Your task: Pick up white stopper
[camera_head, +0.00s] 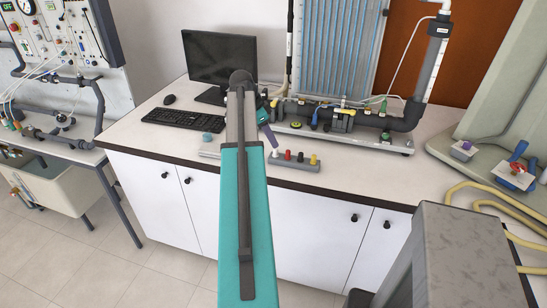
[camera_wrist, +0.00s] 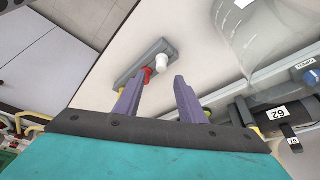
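The white stopper (camera_wrist: 163,61) stands in a small grey rack (camera_wrist: 136,70) in the wrist view. It lies just beyond the gap between my purple fingertips. In the head view the white stopper (camera_head: 275,153) is at the left end of the rack (camera_head: 292,165), near the counter's front edge. My gripper (camera_wrist: 161,76) is open, with nothing between its fingers. In the head view my gripper (camera_head: 270,140) shows only partly, just above the white stopper; my arm hides the rest.
Red (camera_head: 287,155), black (camera_head: 300,157) and yellow (camera_head: 313,160) stoppers share the rack. A manometer board (camera_head: 335,50) with dark pipes stands close behind. A keyboard (camera_head: 184,118) and monitor (camera_head: 220,60) are to the left. Bare counter lies right of the rack.

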